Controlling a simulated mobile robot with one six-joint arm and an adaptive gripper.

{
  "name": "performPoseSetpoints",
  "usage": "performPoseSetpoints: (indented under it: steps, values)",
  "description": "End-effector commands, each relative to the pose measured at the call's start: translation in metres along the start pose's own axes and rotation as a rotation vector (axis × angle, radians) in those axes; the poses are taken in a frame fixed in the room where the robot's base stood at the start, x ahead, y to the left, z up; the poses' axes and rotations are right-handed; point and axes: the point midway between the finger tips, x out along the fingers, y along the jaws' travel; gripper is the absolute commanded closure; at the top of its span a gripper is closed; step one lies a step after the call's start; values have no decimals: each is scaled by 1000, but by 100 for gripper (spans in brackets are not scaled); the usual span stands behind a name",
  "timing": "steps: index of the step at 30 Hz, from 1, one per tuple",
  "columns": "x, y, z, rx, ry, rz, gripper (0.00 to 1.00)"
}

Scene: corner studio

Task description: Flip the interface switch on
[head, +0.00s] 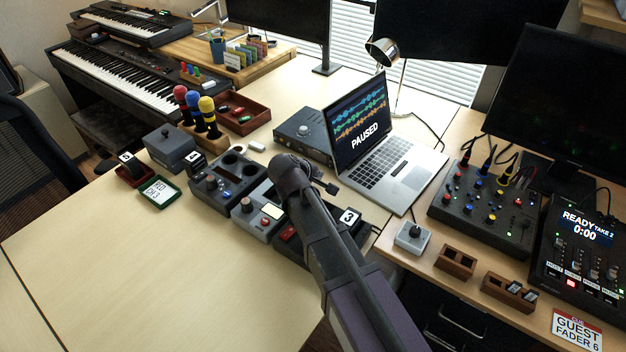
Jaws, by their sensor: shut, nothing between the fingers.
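A dark grey box with a round knob (306,132), which looks like the audio interface, stands just left of the open laptop (385,150). Its switch is too small to make out. A small light-grey box with a dark stub on top (412,238) stands on the right desk; I cannot tell whether this is the switch in question. My arm rises from the bottom right over the desk, and its far end covers part of the gear in the middle. The laptop screen reads "PAUSED".
Dark control units (226,183) sit around my arm. A mixer with cables (485,207) and a fader panel reading "READY" (584,250) stand at right. Wooden holders (456,261) line the right desk's front. The left desk's front (150,275) is bare.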

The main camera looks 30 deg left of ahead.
Motion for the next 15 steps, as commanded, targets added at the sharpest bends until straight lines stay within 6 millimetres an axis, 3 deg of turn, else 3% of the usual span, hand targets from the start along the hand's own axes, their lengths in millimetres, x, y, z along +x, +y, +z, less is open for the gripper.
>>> performPoseSetpoints:
  steps: [6, 15]
  values:
    - [22, 17, -1, 1, -2, 0, 100]
    - [30, 24, 0, 0, 0, 1, 100]
